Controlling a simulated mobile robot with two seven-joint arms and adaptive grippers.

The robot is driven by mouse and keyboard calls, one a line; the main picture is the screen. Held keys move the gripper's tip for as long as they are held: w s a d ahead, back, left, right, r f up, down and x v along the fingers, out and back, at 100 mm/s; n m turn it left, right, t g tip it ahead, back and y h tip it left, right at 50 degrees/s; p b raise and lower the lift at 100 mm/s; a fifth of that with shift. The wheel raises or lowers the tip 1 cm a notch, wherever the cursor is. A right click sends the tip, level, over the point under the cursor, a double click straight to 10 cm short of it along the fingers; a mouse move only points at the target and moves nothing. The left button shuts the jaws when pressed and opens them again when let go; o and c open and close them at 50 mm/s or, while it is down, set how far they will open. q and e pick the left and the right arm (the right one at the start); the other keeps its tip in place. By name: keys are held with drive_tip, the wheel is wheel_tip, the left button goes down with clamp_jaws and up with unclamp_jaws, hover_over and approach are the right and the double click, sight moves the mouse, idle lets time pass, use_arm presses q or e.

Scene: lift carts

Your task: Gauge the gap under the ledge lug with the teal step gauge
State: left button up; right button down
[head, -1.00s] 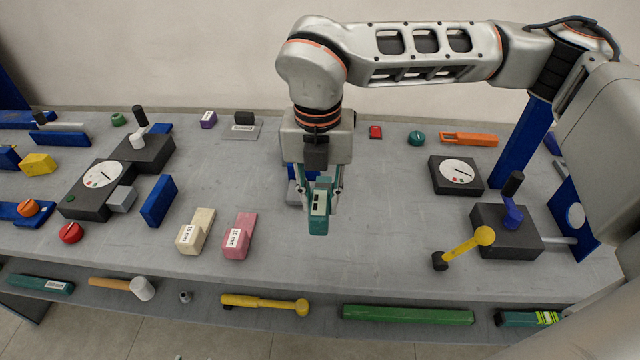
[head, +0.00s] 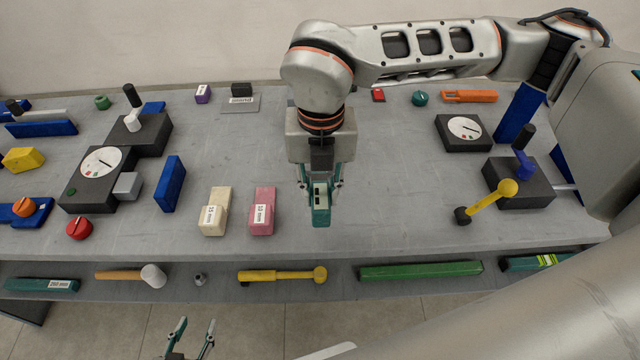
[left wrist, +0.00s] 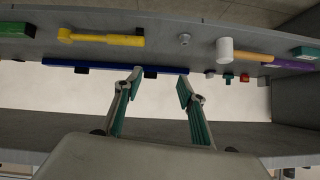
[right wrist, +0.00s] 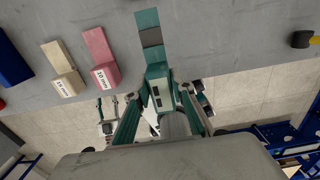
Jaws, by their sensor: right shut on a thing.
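The teal step gauge (head: 321,214) is held in my right gripper (head: 320,186), above the front middle of the bench, right of the pink block. In the right wrist view the gauge (right wrist: 150,38) sticks out past the fingers, with teal and dark grey sections. My right gripper (right wrist: 160,98) is shut on its body. My left gripper (head: 196,326) is open and empty, low in front of the bench; in the left wrist view its fingers (left wrist: 160,80) stand apart with nothing between. I cannot pick out the ledge lug for sure; the right arm hides part of the bench.
A pink block (head: 262,212) and a cream block (head: 215,212) stand left of the gauge. A blue plate (head: 169,184) and dial boxes are further left. A lower shelf holds a yellow tool (head: 283,276) and green bar (head: 420,271).

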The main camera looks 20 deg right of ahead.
use_arm(q)
drive_tip(key=shift+s+f, duration=0.1)
idle(0.3)
use_arm(e)
drive_tip(key=shift+f+b, duration=0.4)
drive_tip(key=shift+f, duration=0.25)
wheel_tip(320, 180, down, 2)
drive_tip(key=shift+f+b, duration=0.1)
drive_tip(key=shift+b, duration=0.5)
drive_tip(key=shift+f+b, duration=0.6)
drive_tip(key=shift+f, duration=0.8)
use_arm(q)
drive_tip(key=shift+w+a+f, duration=0.2)
drive_tip(key=shift+w+f, duration=0.1)
drive_tip(key=shift+f, duration=0.15)
drive_tip(key=shift+w+a+f, duration=0.2)
drive_tip(key=shift+w+f, duration=0.05)
drive_tip(key=shift+f, duration=0.15)
drive_tip(key=shift+s, duration=0.2)
drive_tip(key=shift+s+d+f, duration=0.1)
drive_tip(key=shift+s+f, duration=0.2)
drive_tip(key=shift+s, duration=0.05)
use_arm(e)
drive_tip(key=shift+f, duration=0.1)
